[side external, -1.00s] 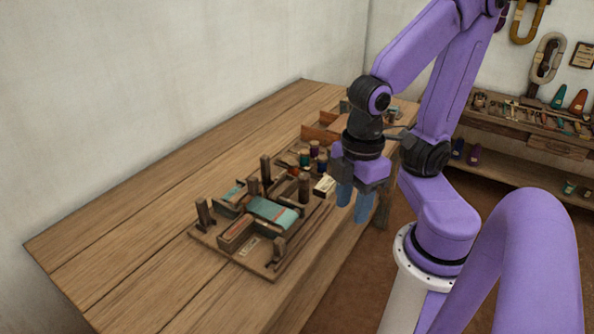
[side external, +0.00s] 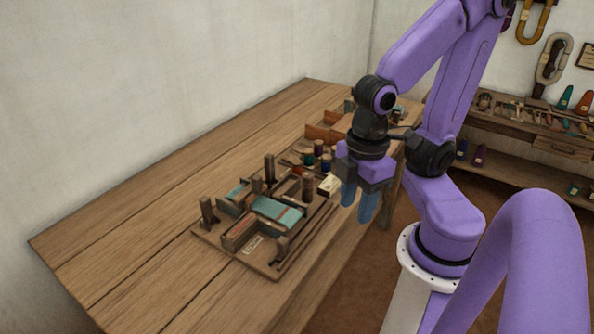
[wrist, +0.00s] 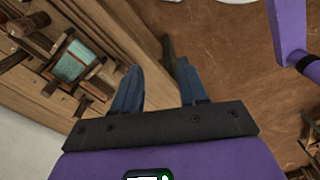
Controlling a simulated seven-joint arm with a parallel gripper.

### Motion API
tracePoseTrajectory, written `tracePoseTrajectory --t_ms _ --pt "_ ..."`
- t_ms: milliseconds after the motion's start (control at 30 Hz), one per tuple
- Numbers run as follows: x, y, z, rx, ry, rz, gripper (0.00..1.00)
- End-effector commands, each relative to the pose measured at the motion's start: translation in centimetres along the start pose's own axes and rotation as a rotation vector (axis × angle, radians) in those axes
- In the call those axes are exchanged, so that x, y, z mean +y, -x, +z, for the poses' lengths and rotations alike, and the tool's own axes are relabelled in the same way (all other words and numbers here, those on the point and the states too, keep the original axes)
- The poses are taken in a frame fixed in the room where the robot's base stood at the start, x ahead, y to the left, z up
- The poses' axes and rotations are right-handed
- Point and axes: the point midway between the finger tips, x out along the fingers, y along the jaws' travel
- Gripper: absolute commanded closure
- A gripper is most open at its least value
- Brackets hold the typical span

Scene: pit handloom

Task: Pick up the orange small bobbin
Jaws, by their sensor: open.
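My gripper (side external: 358,208) hangs with its blue fingers pointing down, beside the front edge of the wooden table and to the right of the loom fixture. In the wrist view my gripper (wrist: 158,72) has its two fingers apart with nothing between them, over the table edge and brown floor. Several small bobbins stand in a cluster on the table left of my gripper, among them a green one (side external: 307,159) and a blue one (side external: 326,161). I cannot make out an orange small bobbin for certain; my gripper may hide part of the cluster.
The loom fixture (side external: 232,259), with upright posts and a teal-wound piece (side external: 274,210), stands on the wooden table (side external: 130,240). A shelf (side external: 520,124) with tools stands at the back right. The table's left part is clear.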

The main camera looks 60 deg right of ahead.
Motion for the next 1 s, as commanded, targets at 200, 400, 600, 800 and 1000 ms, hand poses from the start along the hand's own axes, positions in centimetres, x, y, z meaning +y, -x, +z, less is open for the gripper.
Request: tracePoseTrajectory --t_ms 200,400,600,800,1000 --pt "0.0 0.0 0.0 0.000 0.000 0.000 0.35" --pt "0.0 0.0 0.0 0.000 0.000 0.000 0.35" --pt "0.0 1.3 -0.2 0.005 0.000 0.000 0.35" --pt "0.0 4.5 -0.3 0.007 0.001 0.000 0.35" --pt "3.1 4.6 -1.7 0.072 -0.106 0.070 0.35"
